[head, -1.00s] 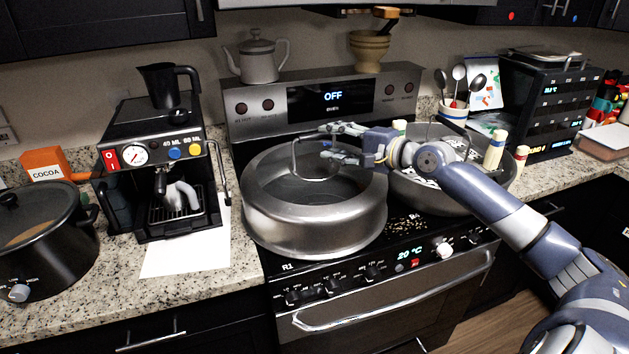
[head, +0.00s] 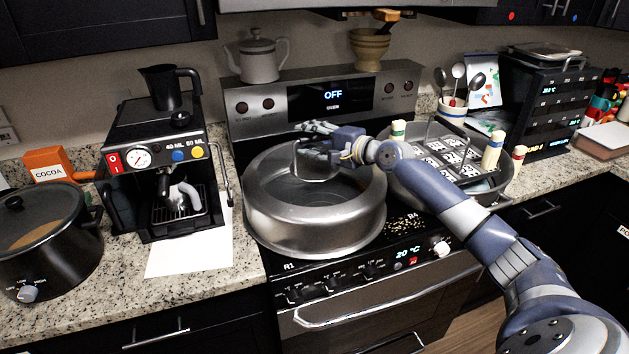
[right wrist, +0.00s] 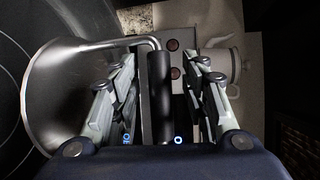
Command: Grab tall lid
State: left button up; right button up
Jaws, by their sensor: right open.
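The lid's metal wall (right wrist: 48,90) shows at the left there. My left gripper is not in view.
A coffee machine (head: 150,120) stands to the left. A teapot (head: 257,60) and a mortar (head: 370,45) stand on the stove's back panel.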

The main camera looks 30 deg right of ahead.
jog(key=shift+c, duration=0.5)
grip_shut()
jog(key=shift+w+r, duration=0.1)
